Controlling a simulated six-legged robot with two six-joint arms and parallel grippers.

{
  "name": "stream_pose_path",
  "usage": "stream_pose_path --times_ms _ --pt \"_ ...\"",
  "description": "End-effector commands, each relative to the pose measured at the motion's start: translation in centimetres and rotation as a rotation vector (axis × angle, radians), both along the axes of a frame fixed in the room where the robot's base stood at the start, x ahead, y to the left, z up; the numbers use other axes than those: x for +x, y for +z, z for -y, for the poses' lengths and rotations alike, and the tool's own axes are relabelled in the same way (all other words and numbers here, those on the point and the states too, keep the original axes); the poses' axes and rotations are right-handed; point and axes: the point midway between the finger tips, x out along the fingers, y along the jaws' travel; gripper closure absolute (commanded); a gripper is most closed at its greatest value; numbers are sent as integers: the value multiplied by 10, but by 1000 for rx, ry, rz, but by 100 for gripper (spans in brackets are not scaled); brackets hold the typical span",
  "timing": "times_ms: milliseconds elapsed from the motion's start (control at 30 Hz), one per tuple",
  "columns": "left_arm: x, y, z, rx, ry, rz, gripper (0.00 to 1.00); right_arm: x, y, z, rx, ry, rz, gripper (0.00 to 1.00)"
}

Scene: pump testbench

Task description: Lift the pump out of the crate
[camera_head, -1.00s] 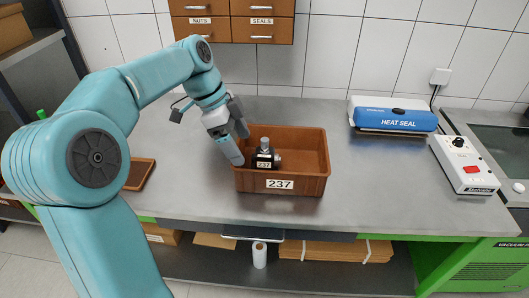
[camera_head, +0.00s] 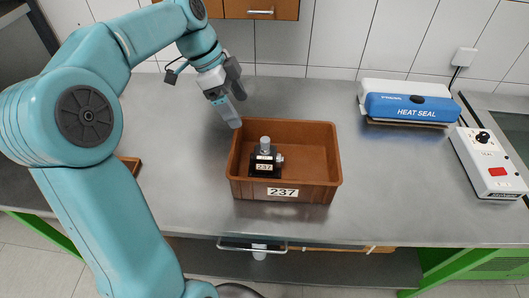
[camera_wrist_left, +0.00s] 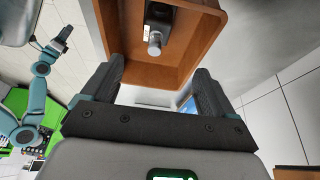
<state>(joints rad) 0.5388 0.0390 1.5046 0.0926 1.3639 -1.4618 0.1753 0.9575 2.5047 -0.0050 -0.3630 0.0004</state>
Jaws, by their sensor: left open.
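The pump (camera_head: 265,160) is a small black block with a grey cylindrical top, a side port and a 237 label. It stands upright inside the brown crate (camera_head: 318,187), toward its left side. The crate also has a 237 label on its front. My left gripper (camera_head: 236,108) is open and empty, above and behind the crate's back left corner, apart from the pump. In the left wrist view the pump (camera_wrist_left: 157,25) shows beyond the open fingers (camera_wrist_left: 155,85), inside the crate (camera_wrist_left: 205,25).
The grey bench (camera_head: 400,190) is clear around the crate. A blue and white heat sealer (camera_head: 408,105) stands at the back right, with a white control box (camera_head: 490,165) beside it. A brown tray (camera_head: 130,164) lies partly behind my left arm. Drawers (camera_head: 262,10) hang on the wall.

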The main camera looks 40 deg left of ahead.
Motion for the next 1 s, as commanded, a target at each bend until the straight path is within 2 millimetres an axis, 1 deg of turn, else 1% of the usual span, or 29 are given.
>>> stream_pose_path --times_ms 67,167,400,500,600,767,1000 --pt "-1 -3 3 0 -1 0 13 0 -1 0 0 -1 0 49" --pt "1 -17 9 -1 -3 -2 13 0 -2 0 0 -1 0 49" --pt "11 -69 29 -2 -2 -3 13 0 -4 0 0 -1 0 49" --pt "15 -86 34 -2 -2 -2 13 0 -4 0 0 -1 0 49" --pt "18 -97 38 0 -1 0 13 0 -4 0 0 -1 0 49" --pt "21 -108 40 -1 -1 -1 13 0 -3 0 0 -1 0 49" --pt "28 -144 48 -2 -1 -2 13 0 1 0 0 -1 0 49"
